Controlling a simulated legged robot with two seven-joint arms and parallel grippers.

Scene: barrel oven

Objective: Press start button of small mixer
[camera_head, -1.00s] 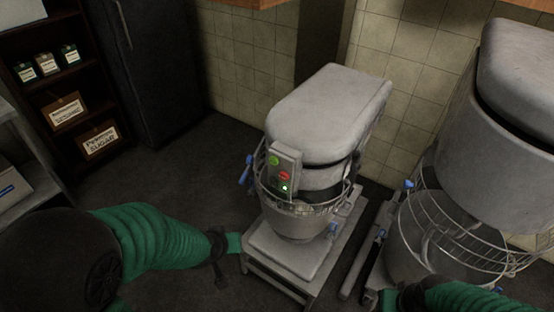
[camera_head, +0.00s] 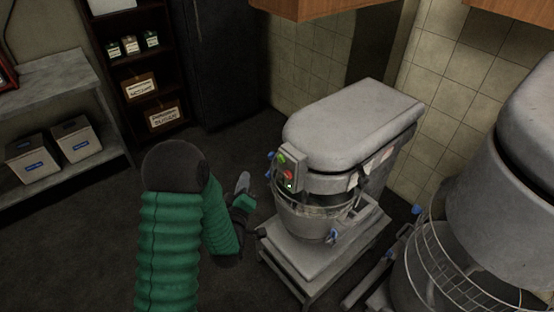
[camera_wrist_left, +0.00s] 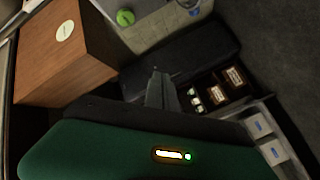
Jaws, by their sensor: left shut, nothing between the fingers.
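The small mixer (camera_head: 345,130) stands on a low stand, grey with a rounded top. Its control panel (camera_head: 296,158) faces front-left and carries a green button (camera_head: 282,158) on top, a red button (camera_head: 288,174) below and a small lit green light. My right gripper is not in view.
A larger mixer (camera_head: 510,170) with a wire guard (camera_head: 450,262) stands at the right. Wooden cabinets (camera_head: 320,8) hang above. A dark shelf (camera_head: 118,75) with jars and boxes, and a grey bench (camera_head: 55,90), are at the back left. The floor left of the small mixer is clear.

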